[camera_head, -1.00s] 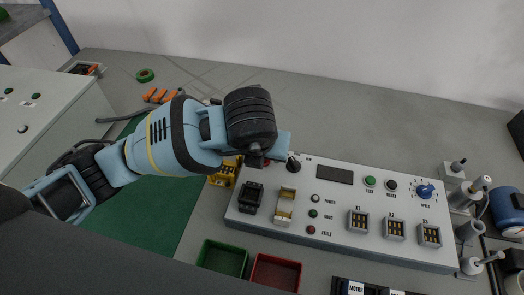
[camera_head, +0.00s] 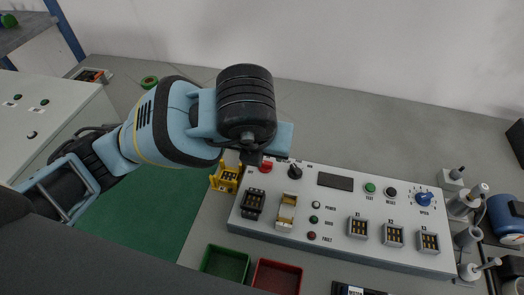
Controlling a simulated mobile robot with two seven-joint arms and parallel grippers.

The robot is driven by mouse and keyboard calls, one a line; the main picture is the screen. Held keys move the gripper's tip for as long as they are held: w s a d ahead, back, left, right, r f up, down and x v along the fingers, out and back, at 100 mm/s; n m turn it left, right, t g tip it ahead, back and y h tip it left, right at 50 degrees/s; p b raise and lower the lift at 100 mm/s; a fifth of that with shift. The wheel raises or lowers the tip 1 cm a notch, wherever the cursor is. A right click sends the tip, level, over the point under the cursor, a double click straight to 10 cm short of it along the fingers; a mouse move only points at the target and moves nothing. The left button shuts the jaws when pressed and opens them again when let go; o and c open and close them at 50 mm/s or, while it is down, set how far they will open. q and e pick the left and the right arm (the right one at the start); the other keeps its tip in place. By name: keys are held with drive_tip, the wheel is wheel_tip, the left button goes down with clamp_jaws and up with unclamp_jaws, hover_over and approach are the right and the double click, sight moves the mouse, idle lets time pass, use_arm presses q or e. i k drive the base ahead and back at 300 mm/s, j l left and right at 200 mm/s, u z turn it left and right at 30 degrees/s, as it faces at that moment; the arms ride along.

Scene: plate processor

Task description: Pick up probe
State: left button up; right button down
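I cannot pick out a probe with certainty. My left arm comes in from the left, and its blue and black wrist (camera_head: 246,108) hangs over the back left corner of the grey control panel (camera_head: 345,262). A small dark piece of my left gripper (camera_head: 250,157) shows under the wrist, close to a red button (camera_head: 265,167). The fingers are mostly hidden, so I cannot see whether they are open or hold anything. A yellow holder (camera_head: 224,178) stands just left of the panel, below the wrist. My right gripper is not in view.
A green bin (camera_head: 225,263) and a red bin (camera_head: 277,276) stand in front of the panel. Grey fixtures (camera_head: 467,199) and a blue cylinder (camera_head: 508,216) are at the right. A green mat (camera_head: 150,217) lies under my arm. The table behind the panel is clear.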

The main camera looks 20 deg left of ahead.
sight(480, 189)
drive_tip(key=k, duration=1)
